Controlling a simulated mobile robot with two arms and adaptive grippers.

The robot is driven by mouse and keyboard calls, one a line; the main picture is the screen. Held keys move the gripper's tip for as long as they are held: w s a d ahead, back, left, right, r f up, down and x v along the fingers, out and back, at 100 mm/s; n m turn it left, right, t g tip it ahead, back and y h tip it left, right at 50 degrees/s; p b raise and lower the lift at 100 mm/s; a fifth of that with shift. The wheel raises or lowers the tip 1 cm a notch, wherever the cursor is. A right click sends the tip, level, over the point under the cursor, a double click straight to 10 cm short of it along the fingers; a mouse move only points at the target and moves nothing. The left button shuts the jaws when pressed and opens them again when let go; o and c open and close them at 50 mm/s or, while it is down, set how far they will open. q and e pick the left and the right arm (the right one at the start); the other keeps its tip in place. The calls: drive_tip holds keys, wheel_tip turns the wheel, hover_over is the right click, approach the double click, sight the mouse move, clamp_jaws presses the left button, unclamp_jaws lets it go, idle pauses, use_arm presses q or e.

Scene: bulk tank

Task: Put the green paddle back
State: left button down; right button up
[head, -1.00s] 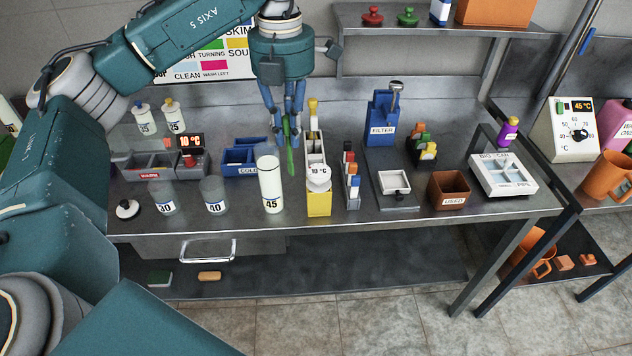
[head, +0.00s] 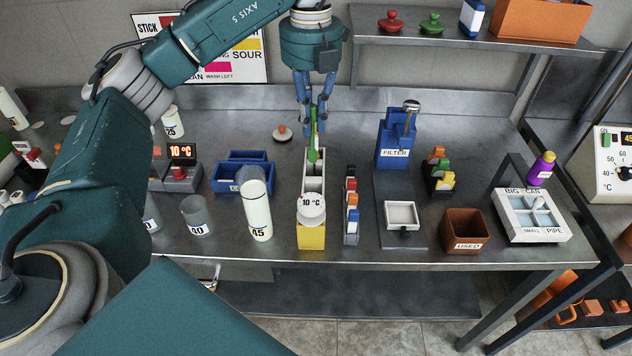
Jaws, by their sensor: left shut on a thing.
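My left gripper (head: 311,130) is shut on the green paddle (head: 313,154) and holds it roughly upright. The paddle hangs in front of the far part of a long narrow white rack (head: 314,184) in the head view. I cannot tell whether its lower end is inside a compartment or above it. My right gripper is not in view.
The white 45 bottle (head: 257,210) and blue tray (head: 229,184) stand left of the rack. Right of it are a narrow holder of coloured blocks (head: 352,228), the blue filter unit (head: 393,140) and the brown USED box (head: 464,232). A lid (head: 281,134) lies behind.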

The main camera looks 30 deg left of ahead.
use_arm(q)
hover_over(312, 162)
wheel_tip(312, 162, down, 5)
wheel_tip(312, 162, down, 2)
drive_tip(key=shift+a+f+p, duration=0.1)
drive_tip(key=shift+p, duration=0.5)
wheel_tip(312, 162, down, 4)
drive_tip(key=shift+w+f+p, duration=0.1)
drive_tip(key=shift+w+p, duration=0.05)
drive_tip(key=shift+p, duration=0.2)
wheel_tip(312, 162, down, 4)
drive_tip(key=shift+f, duration=0.15)
drive_tip(key=c, duration=1.9)
unclamp_jaws()
drive_tip(key=shift+o, duration=0.8)
wheel_tip(312, 162, up, 11)
drive_tip(key=shift+w+r+b, duration=0.1)
drive_tip(key=shift+b, duration=1.05)
drive_tip(key=shift+r, duration=0.6)
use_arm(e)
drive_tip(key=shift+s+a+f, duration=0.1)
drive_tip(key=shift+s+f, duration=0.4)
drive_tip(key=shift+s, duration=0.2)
